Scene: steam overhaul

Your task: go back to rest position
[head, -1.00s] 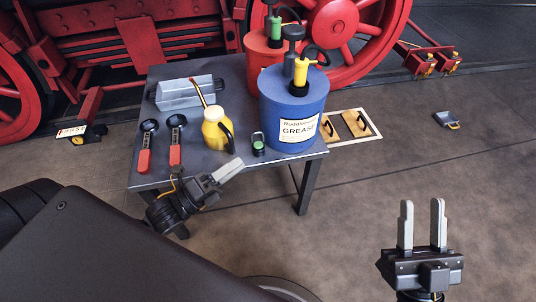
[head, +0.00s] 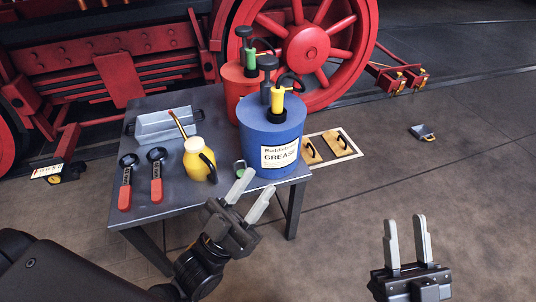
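My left gripper (head: 251,196) is open and empty, in front of the near edge of the table (head: 185,208). Its fingers point up and to the right, and they overlap the table edge near the blue grease can in the picture. My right gripper (head: 407,240) is open and empty over the floor at the lower right, with its fingers pointing up.
The table holds a blue grease can (head: 271,135), a red can (head: 231,80), a yellow oil can (head: 197,160), two red-handled tools (head: 157,185) (head: 126,187), a metal tray (head: 167,124) and a small green-topped item (head: 240,168). Red locomotive wheels (head: 309,45) stand behind.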

